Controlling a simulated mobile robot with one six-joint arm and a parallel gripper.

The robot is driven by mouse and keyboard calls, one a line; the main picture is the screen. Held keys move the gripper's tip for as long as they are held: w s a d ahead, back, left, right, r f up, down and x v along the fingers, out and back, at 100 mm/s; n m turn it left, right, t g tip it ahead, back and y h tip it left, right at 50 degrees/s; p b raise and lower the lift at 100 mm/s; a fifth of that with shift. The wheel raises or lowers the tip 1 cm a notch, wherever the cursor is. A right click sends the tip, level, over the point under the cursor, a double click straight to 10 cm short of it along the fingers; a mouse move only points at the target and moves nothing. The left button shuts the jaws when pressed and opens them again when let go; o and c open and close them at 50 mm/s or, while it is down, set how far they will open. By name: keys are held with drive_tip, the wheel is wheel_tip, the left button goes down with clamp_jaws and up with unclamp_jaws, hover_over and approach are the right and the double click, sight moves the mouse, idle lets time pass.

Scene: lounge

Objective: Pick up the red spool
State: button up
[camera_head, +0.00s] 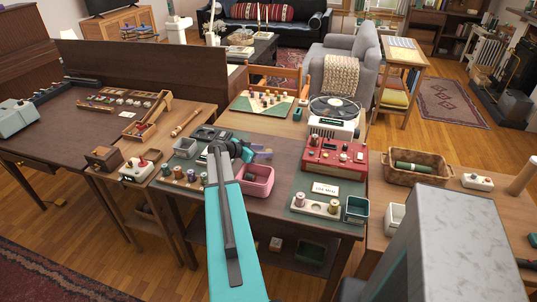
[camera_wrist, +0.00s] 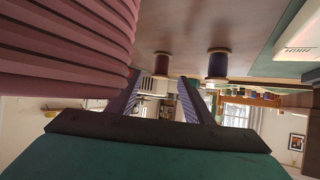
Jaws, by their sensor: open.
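A dark red spool (camera_wrist: 162,65) with pale ends stands on the brown table top in the wrist view, which shows the room upside down. It appears beyond my open fingers and between their lines, apart from them. A blue-purple spool (camera_wrist: 217,65) stands beside it, to the right in that view. My gripper (camera_wrist: 160,88) is open with nothing between its purple fingers. In the head view my gripper (camera_head: 262,153) is low over the middle table, just behind the pink bin. I cannot make out the red spool for certain in the head view.
The ribbed pink bin (camera_head: 258,192) is close beside my gripper and fills the upper left of the wrist view (camera_wrist: 65,45). A red machine (camera_head: 335,156) stands right of it. Spool racks stand at left (camera_head: 183,178) and front right (camera_head: 316,206). A white fan (camera_head: 334,117) is behind.

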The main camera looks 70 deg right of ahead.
sight(269, 150)
drive_tip(key=p+x, duration=0.1)
drive_tip(key=x, duration=0.1)
drive_tip(key=shift+s+d, duration=0.15)
drive_tip(key=shift+d, duration=0.25)
drive_tip(key=shift+s+d+f+p, duration=0.35)
drive_tip(key=shift+d+f+p, duration=0.05)
drive_tip(key=shift+d+f, duration=0.05)
drive_tip(key=c, duration=1.1)
